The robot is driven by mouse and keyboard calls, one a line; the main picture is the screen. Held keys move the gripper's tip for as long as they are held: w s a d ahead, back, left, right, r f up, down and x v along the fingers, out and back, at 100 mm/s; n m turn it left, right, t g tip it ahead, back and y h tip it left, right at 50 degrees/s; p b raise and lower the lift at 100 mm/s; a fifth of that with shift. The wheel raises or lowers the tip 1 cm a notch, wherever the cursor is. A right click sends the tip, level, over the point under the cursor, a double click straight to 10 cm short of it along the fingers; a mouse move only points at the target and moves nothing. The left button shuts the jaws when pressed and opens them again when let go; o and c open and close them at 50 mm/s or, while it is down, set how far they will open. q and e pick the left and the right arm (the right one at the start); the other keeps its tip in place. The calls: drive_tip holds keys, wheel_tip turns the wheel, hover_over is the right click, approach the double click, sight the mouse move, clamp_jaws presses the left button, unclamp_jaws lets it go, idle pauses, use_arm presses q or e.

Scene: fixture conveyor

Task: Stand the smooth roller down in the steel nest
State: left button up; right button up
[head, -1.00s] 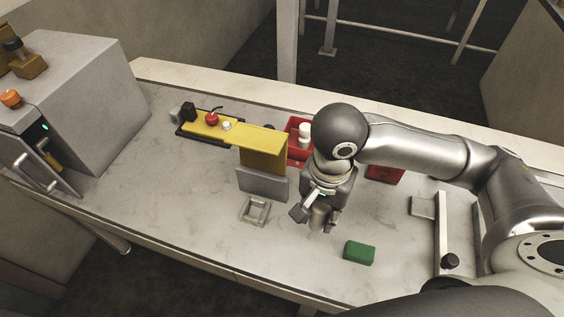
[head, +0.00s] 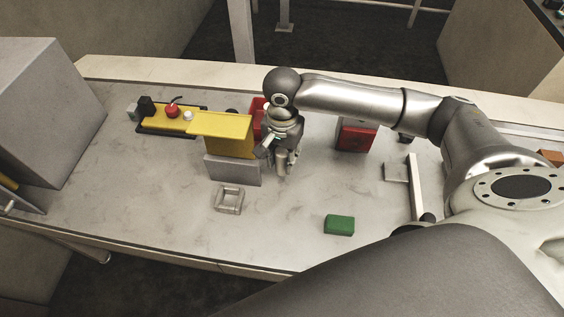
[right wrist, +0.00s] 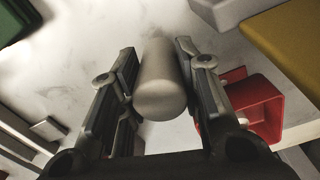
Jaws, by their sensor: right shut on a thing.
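The smooth roller (right wrist: 158,85), a pale grey cylinder, lies between the two fingers of my right gripper (right wrist: 155,75) in the right wrist view. My right gripper is shut on it. In the head view my right gripper (head: 285,168) points down over the table, just right of the yellow ledge; the roller is hard to make out there. The steel nest (head: 219,200) is a small square grey frame with an open middle, flat on the table, to the left of and nearer than the gripper. My left gripper is not in view.
The yellow ledge (head: 228,127) on a grey block (head: 232,170) stands behind the nest. A red bin (head: 257,112) is partly hidden behind my gripper. A green block (head: 339,225) lies at the front. A red box (head: 356,135) and grey bar fixture (head: 417,190) stand right.

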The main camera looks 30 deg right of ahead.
sight(282, 164)
drive_tip(key=shift+w+f, duration=0.2)
drive_tip(key=shift+w+d+f, duration=0.1)
drive_tip(key=shift+f, duration=0.8)
drive_tip(key=shift+w+d+f, duration=0.1)
drive_tip(key=shift+f, duration=0.8)
drive_tip(key=shift+f, duration=0.1)
drive_tip(key=o, duration=1)
